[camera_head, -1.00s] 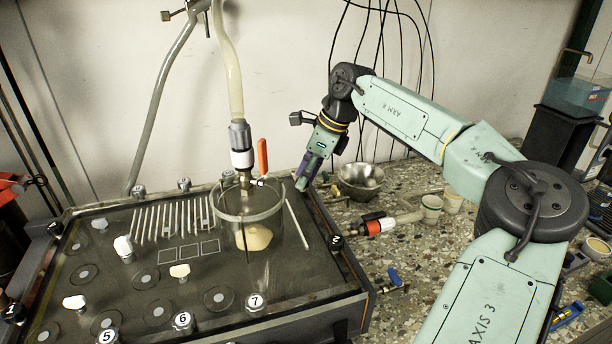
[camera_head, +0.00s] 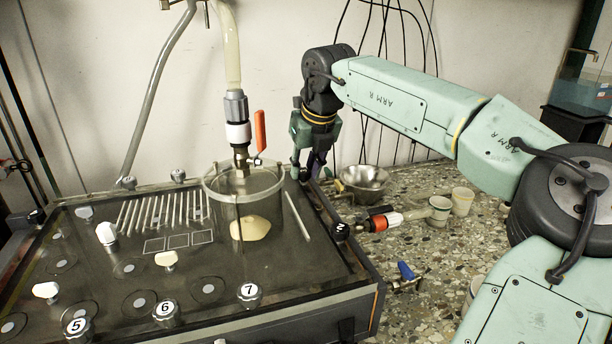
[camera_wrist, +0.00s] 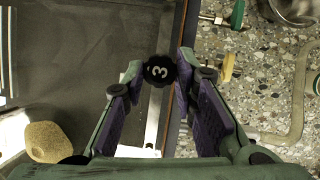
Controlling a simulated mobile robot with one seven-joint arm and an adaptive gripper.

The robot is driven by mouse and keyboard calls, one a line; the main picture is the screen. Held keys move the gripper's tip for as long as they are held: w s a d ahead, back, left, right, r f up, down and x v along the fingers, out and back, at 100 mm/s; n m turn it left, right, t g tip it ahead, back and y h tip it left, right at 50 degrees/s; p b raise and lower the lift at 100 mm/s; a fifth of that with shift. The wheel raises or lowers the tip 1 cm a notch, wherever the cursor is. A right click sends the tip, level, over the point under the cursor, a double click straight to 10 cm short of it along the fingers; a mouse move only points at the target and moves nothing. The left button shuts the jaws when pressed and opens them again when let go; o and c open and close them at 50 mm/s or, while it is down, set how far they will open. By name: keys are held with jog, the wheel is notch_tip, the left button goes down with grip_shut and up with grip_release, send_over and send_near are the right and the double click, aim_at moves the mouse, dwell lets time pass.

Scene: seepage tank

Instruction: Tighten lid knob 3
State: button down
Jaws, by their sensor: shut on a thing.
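Lid knob 3 (camera_wrist: 160,70) is a black round knob with a white 3. In the wrist view it sits between the tips of my gripper (camera_wrist: 158,84), which is shut on it from both sides. In the head view my gripper (camera_head: 312,170) points down at the far right corner of the tank lid (camera_head: 290,255). There the fingers hide the knob.
A clear cylinder (camera_head: 245,205) with a hose and red-handled valve (camera_head: 260,130) stands left of my gripper. A metal bowl (camera_head: 364,182) and white cups (camera_head: 440,208) stand to the right.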

jog(key=m, duration=0.1)
jog(key=m+h+b, duration=0.1)
jog(key=m, duration=0.2)
jog(key=shift+a+m+h, duration=0.25)
jog(key=shift+m+h, duration=0.05)
jog(key=shift+h, duration=0.1)
jog(key=m+h+b, duration=0.1)
jog(key=m, duration=0.2)
jog(key=shift+a+m, duration=0.1)
jog(key=shift+m, duration=0.3)
jog(key=m+h, duration=0.1)
jog(key=m, duration=0.1)
jog(key=m+h, duration=0.1)
jog(key=m, duration=0.1)
jog(key=shift+a+g, duration=0.15)
jog(key=shift+g, duration=0.15)
jog(key=shift+w+m+g+h, duration=0.15)
jog(key=shift+m+g+h, duration=0.35)
jog(key=shift+m, duration=1.6)
jog(key=c, duration=1.3)
grip_release()
